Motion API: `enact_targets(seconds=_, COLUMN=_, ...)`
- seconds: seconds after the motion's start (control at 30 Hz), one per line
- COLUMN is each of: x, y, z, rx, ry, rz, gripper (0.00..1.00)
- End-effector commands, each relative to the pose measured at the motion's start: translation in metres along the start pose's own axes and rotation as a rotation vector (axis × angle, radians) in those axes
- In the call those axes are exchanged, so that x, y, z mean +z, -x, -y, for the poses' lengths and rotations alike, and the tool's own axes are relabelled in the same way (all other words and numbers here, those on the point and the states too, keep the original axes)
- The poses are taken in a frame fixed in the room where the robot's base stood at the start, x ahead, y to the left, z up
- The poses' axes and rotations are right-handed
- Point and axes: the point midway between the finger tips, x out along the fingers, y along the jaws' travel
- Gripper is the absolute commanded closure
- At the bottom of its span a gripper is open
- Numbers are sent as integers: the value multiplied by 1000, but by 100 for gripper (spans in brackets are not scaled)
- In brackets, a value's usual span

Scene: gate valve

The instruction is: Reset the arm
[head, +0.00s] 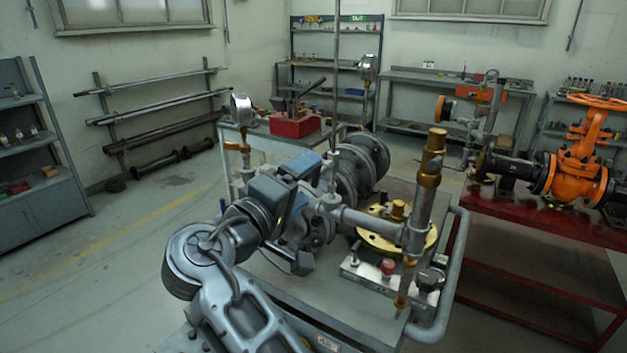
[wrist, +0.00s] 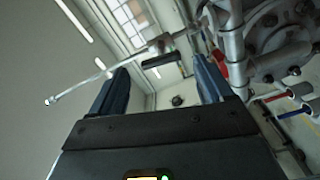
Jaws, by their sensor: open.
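My gripper (head: 300,172) is in front of the grey flanged valve and pipe assembly (head: 350,175) on the cart, at the picture's middle. In the wrist view my gripper (wrist: 160,75) has two blue fingers spread apart with nothing held between them. A thin rod with a dark grip (wrist: 160,61) shows beyond the fingers. Grey flanged pipework (wrist: 275,45) is close on the right of that view. My arm is bent and hides part of the cart and pipework in the head view. Whether a finger touches the pipework I cannot tell.
A brass-topped upright pipe (head: 431,165) and a yellow flange (head: 375,240) stand right of my gripper. A pressure gauge (head: 242,108) rises behind. An orange valve (head: 580,160) sits on a red bench (head: 540,222) at right. The floor at left (head: 110,270) is clear.

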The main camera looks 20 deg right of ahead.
Motion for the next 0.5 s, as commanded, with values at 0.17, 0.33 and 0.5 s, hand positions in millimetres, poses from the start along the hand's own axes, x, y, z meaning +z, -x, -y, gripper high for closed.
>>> enact_targets(seconds=0.17, x=0, y=18, z=1, rx=0, ry=-1, rz=-1, gripper=20)
enact_targets(seconds=0.33, x=0, y=22, z=0, rx=0, ry=-1, rz=0, gripper=20)
enact_targets(seconds=0.5, x=0, y=22, z=0, rx=0, ry=-1, rz=0, gripper=20)
